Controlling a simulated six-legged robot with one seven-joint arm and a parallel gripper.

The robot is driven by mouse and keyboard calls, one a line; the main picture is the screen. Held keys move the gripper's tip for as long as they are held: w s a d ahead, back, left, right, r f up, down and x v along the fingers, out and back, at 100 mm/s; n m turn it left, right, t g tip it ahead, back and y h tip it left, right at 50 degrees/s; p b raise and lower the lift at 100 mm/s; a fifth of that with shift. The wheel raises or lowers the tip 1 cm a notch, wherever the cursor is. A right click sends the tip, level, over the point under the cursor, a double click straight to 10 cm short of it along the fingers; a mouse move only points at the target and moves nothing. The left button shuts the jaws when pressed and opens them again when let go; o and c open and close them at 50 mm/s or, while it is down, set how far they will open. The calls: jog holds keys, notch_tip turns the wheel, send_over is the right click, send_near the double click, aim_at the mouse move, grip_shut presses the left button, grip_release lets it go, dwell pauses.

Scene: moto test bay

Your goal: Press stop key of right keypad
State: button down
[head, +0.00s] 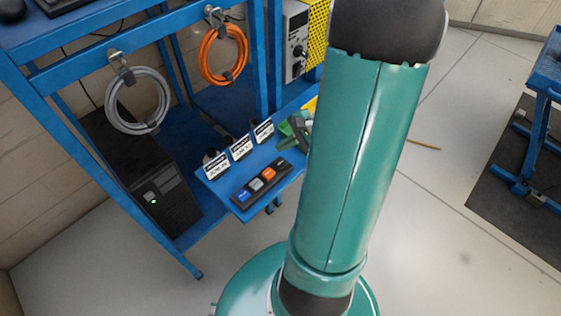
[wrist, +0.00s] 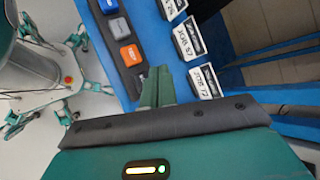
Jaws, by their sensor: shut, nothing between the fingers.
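One dark keypad (head: 262,184) lies on a blue shelf, with a row of keys: blue (head: 242,196), grey (head: 256,184), orange (head: 269,174) and a dark one at the end. I cannot read their markings for sure. The wrist view shows the same keypad (wrist: 103,35) with its blue (wrist: 108,5), grey (wrist: 119,28) and orange (wrist: 131,55) keys. My gripper (wrist: 158,74) is shut and empty. Its green fingertips appear beside the orange key, over the keypad's dark end, partly hiding it. I cannot tell whether they touch.
Several white label cards (head: 240,148) stand behind the keypad. Grey (head: 137,100) and orange (head: 222,53) cable coils hang from the blue frame above. A black computer box (head: 150,190) stands at left. Open floor (head: 440,230) lies at right.

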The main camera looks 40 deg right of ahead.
aim_at(285, 162)
jog(key=shift+f, duration=1.95)
dwell(0.5)
jog(key=shift+f, duration=0.4)
jog(key=shift+f, duration=0.5)
dwell(0.6)
jog(key=shift+r, duration=0.9)
jog(key=shift+r, duration=2.55)
